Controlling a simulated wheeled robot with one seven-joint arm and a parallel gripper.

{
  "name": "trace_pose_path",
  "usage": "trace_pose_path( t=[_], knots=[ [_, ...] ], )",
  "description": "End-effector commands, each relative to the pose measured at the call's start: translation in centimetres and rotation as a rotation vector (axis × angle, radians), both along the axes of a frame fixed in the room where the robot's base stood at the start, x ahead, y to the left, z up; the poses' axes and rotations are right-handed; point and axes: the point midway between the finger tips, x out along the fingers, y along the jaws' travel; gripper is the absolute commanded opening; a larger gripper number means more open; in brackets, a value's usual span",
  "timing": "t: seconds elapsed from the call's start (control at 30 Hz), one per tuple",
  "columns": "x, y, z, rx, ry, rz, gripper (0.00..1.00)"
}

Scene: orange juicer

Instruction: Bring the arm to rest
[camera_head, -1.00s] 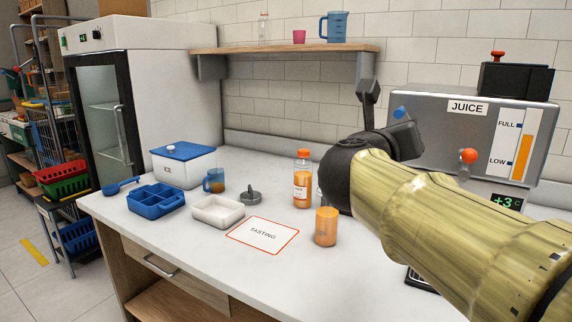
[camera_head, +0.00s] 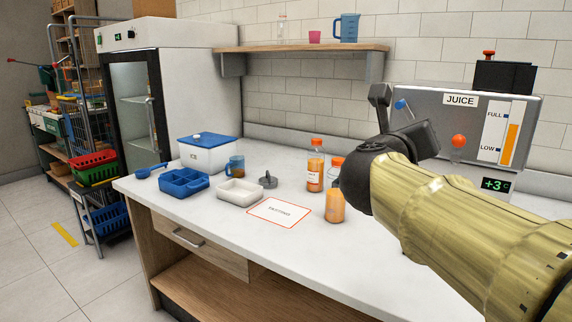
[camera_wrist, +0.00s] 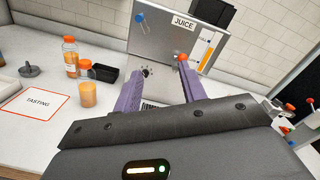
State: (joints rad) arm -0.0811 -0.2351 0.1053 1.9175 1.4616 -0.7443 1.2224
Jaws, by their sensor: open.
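My gripper (camera_head: 380,100) is held up in front of the juice machine (camera_head: 462,110), at the end of my yellow arm, which crosses the lower right of the head view. In the wrist view its two purple fingers (camera_wrist: 160,72) stand apart with nothing seen between them. The juice machine (camera_wrist: 178,40) lies beyond the fingertips. My arm hides part of the counter and the lower machine in the head view.
A shelf (camera_head: 300,48) hangs above. Floor at left is open.

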Motion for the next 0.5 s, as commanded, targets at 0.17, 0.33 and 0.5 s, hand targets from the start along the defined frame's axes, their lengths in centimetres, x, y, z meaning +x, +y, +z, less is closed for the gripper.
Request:
trace_pose_path(
  t=[0.17, 0.33, 0.5],
  knots=[
    [1.3, 0.5, -1.6, -0.139, 0.085, 0.055, 0.41],
    [2.6, 1.5, -4.1, -0.325, 0.199, 0.137, 0.41],
    [4.0, 2.9, -8.2, -0.574, 0.357, 0.264, 0.41]
  ],
)
